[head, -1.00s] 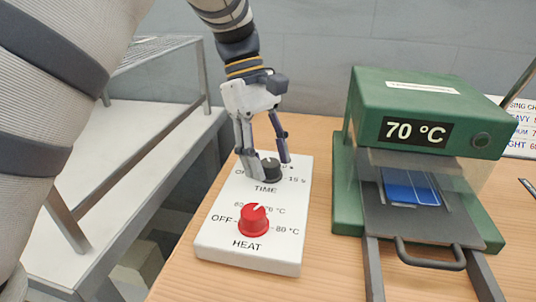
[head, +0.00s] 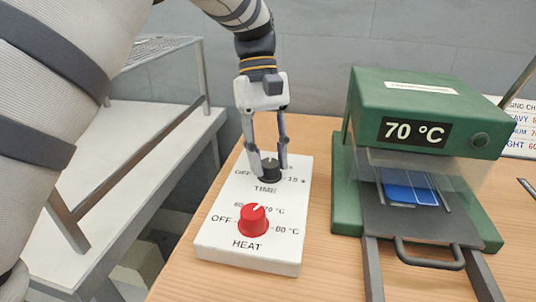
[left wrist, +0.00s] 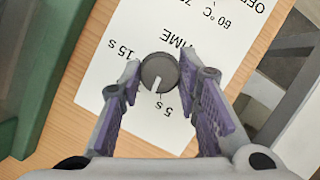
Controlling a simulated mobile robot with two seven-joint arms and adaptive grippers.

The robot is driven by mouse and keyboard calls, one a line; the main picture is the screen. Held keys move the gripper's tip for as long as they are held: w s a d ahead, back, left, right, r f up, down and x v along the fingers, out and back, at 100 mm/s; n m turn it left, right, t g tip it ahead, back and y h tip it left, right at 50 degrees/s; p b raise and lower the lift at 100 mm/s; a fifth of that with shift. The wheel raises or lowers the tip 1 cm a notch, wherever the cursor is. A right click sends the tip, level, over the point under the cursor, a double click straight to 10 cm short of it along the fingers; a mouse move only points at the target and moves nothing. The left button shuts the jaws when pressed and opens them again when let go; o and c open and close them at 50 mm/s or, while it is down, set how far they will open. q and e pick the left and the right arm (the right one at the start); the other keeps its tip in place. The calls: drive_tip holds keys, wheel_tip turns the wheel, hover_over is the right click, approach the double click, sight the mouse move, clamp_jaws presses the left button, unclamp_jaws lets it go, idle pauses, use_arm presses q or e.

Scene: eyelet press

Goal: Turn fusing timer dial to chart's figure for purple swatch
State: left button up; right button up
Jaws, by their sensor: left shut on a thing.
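The black time dial (head: 270,174) sits on the white control box (head: 218,246). My left gripper (head: 270,164) points down with its fingers on either side of the dial, shut on it. In the left wrist view the dial (left wrist: 159,72) is between the fingertips, its white pointer facing near the "5 s" mark, slightly toward the "15 s" side. I see no purple swatch. My right gripper is not in view.
A red heat dial (head: 253,219) stands nearer on the same box, its pointer toward "70 °C". The green press (head: 420,105) reads 70 °C and holds a blue piece (head: 408,187). Bare wooden table lies between box and press.

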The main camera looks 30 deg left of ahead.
use_arm(q)
drive_tip(key=m+g+y, duration=0.1)
drive_tip(key=m, duration=0.2)
drive_tip(key=shift+w+d+f+m, duration=0.1)
drive_tip(key=shift+m, duration=0.2)
drive_tip(key=shift+m+y, duration=0.7)
drive_tip(key=shift+m, duration=1)
drive_tip(key=o, duration=1.1)
drive_tip(key=shift+o, duration=0.2)
drive_tip(key=v, duration=0.7)
drive_tip(key=shift+r, duration=0.25)
drive_tip(key=shift+w, duration=0.15)
